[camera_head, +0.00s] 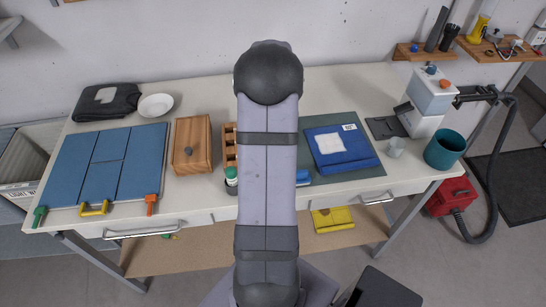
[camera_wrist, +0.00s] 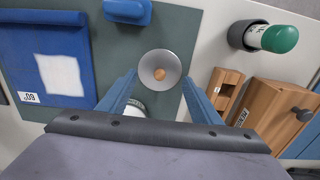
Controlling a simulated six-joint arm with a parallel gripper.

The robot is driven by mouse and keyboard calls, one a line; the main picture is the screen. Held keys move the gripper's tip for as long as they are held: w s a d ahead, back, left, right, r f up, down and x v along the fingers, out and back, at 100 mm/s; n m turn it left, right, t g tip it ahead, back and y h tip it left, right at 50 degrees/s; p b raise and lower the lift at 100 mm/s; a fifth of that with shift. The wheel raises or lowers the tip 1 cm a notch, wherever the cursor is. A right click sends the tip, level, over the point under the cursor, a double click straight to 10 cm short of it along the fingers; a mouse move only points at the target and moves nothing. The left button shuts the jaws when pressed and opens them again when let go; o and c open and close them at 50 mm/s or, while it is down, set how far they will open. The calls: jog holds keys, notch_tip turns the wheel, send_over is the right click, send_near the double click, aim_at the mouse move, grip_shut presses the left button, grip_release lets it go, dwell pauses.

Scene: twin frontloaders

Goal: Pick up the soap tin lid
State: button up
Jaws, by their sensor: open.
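A round grey metal lid with a small orange-brown knob, which looks like the soap tin lid (camera_wrist: 147,64), shows in the wrist view on the grey-green mat. My gripper (camera_wrist: 158,79) is open and empty, with one blue finger on each side of the lid in the picture. I cannot tell the height of the fingers above it. A pale round rim (camera_wrist: 134,108), perhaps of a tin, shows partly behind the left finger. In the head view my arm hides the lid and the gripper.
A blue folder (camera_head: 352,158) lies on the mat (camera_head: 372,172). A green-capped bottle (camera_head: 231,174), a wooden rack (camera_wrist: 222,92) and a knobbed wooden box (camera_head: 193,150) stand left of my arm in the head view. A small blue object (camera_wrist: 128,11) lies near the lid.

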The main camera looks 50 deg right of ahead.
jog(key=shift+d+f+p, duration=0.1)
jog(key=shift+f+p, duration=0.45)
jog(key=shift+f, duration=1.2)
grip_shut()
